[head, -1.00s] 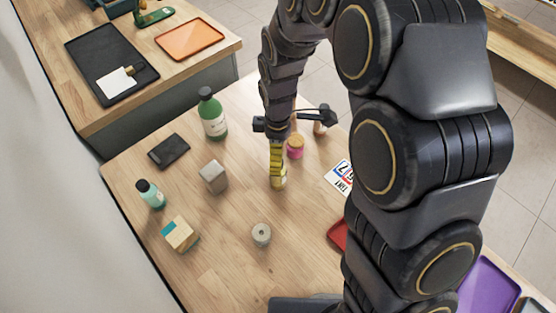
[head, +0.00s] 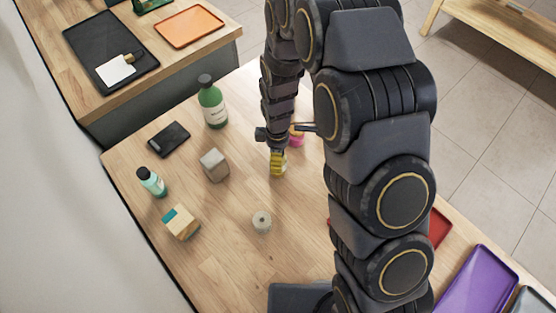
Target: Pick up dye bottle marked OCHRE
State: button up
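My gripper (head: 277,155) points down over the right-hand part of the wooden table (head: 225,255), below my dark arm. Its yellow finger parts reach a small, pale yellowish bottle (head: 279,171), which stands on the table. The fingers hide most of this bottle, and no OCHRE marking is readable on it. I cannot tell whether the fingers are closed on it or only around it. A small pink container (head: 297,142) stands just behind and to the right, partly hidden by my arm.
A dark flat object (head: 169,139) lies behind. Red (head: 439,229) and purple (head: 480,282) trays are right.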

jog(key=c, duration=0.5)
